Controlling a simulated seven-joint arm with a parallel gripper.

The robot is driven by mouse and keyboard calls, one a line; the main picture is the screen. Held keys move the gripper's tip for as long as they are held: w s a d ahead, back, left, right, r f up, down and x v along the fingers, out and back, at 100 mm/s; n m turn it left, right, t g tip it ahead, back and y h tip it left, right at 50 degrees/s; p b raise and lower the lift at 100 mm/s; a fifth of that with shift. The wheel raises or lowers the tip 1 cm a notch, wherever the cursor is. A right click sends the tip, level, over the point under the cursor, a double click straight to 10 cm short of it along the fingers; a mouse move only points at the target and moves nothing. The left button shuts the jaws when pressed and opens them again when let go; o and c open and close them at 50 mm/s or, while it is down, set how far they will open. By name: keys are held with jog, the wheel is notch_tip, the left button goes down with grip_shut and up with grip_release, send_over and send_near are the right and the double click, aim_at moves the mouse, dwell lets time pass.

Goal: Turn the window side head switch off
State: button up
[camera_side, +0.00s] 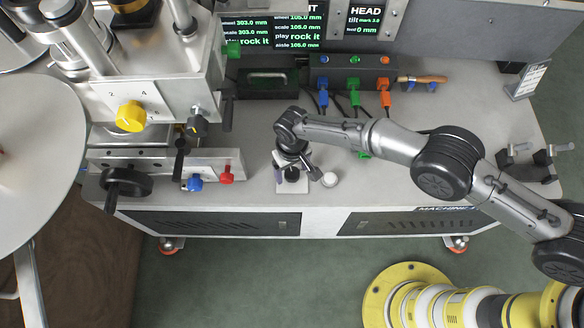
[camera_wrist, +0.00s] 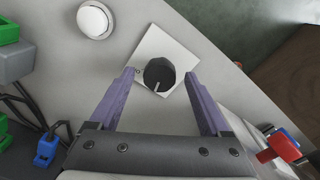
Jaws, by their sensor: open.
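A black rotary knob (camera_wrist: 160,74) with a pale pointer line sits on a square white plate (camera_wrist: 152,48) near the front edge of the bench. It also shows in the side view (camera_side: 292,174), partly covered by my gripper. I see no readable label on it, so I cannot tell whether it is the window side head switch. My gripper (camera_wrist: 160,77) is open, with its two purple fingers apart on either side of the knob in the wrist view. In the side view my gripper (camera_side: 291,164) is over the plate.
A white round button (camera_side: 329,179) is just right of the plate. Blue (camera_side: 194,184) and red (camera_side: 227,175) knobs are on the machine to the left. A grey box (camera_side: 350,72) with coloured plugs and cables stands behind.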

grip_shut()
jog(key=shift+n, duration=2.9)
grip_release()
